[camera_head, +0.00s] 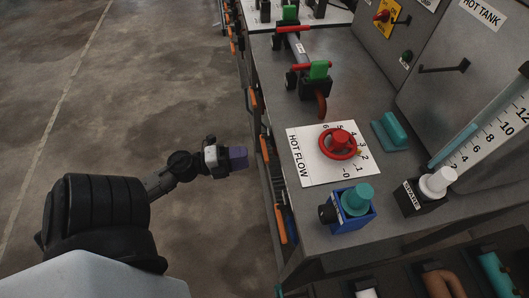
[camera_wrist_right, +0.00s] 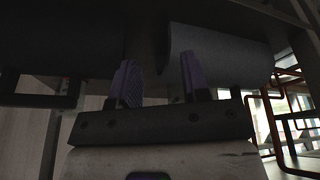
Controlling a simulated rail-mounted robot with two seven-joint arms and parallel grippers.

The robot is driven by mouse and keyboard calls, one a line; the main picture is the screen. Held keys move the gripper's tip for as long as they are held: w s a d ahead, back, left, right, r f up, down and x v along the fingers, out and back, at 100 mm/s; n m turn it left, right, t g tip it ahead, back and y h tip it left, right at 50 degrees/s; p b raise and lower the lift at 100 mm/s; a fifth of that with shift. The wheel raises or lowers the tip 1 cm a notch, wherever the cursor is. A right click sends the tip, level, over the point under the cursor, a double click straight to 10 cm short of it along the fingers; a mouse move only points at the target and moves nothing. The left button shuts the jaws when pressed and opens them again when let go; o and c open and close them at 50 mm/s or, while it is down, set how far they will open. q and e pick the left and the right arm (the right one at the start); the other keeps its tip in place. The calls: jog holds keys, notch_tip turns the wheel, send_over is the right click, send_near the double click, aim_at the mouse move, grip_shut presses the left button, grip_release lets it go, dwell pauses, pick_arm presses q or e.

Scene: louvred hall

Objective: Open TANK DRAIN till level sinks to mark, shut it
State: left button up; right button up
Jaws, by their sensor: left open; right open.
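The tank (camera_head: 465,60), labelled HOT TANK, stands at the right in the head view. Its slanted sight glass (camera_head: 453,146) holds a teal column beside a numbered scale (camera_head: 490,137); a level mark cannot be made out. No label reading TANK DRAIN can be read. My left gripper (camera_head: 240,157) has purple fingertips, is open and empty, and hovers just left of the bench edge, apart from every valve. My right gripper (camera_wrist_right: 157,70) shows two spread purple fingers in the right wrist view, with nothing between them. Beyond it is a dark grey cylinder (camera_wrist_right: 220,65).
On the bench (camera_head: 310,220) are a red handwheel (camera_head: 338,141) on a HOT FLOW dial plate (camera_head: 303,160), a teal knob (camera_head: 357,197) on a blue box, a white knob (camera_head: 438,182), a teal block (camera_head: 390,131) and green-handled valves (camera_head: 319,71). Open floor lies left.

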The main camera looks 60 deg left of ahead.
aim_at(264, 149)
pick_arm(q)
jog(key=p+x, duration=0.1)
jog(key=x, duration=0.5)
jog(key=shift+p, duration=0.35)
jog(key=shift+c, duration=0.2)
jog(key=shift+s+a, duration=0.1)
jog(key=shift+s, duration=0.05)
jog(key=c, duration=0.3)
grip_shut()
dwell(0.8)
